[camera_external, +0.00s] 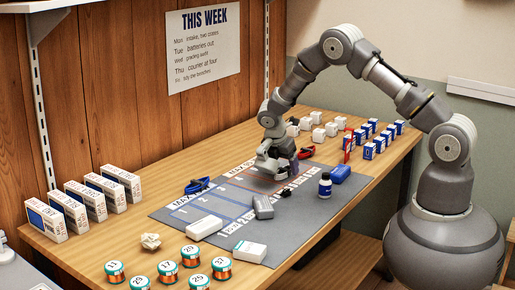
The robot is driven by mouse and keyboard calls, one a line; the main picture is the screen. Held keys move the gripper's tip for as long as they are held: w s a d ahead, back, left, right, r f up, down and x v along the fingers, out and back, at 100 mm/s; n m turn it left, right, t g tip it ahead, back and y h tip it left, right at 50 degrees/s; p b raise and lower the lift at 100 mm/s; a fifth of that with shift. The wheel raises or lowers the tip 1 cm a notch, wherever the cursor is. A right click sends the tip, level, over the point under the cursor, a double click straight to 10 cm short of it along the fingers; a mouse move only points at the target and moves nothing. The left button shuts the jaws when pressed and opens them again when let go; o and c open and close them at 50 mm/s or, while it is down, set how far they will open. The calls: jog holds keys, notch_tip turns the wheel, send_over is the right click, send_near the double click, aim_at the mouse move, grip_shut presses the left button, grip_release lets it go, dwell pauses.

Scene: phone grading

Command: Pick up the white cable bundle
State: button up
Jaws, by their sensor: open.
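A small off-white, crumpled-looking bundle (150,241) lies on the wooden table at the front left, just off the grey mat. It may be the white cable bundle or crumpled paper; it is too small to tell. My gripper (271,172) is over the back middle of the mat, far up and to the right of this bundle. It is open, and its fingertips are low over the mat's printed grid. A dark block-like shape (293,162) shows right beside the fingers; I cannot tell whether it is part of the gripper. The surface under the gripper is partly hidden.
Several copper-coloured spools (168,271) stand in front. Upright boxes (84,202) line the left; small white blocks (318,134) stand behind.

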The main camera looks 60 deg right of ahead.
jog(key=shift+w+d+f, duration=0.1)
jog(key=shift+d+f, duration=0.05)
jog(key=shift+f, duration=0.3)
jog(key=shift+r, duration=0.1)
jog(key=c, duration=1.1)
jog(key=shift+r, duration=0.1)
jog(key=shift+c, duration=0.2)
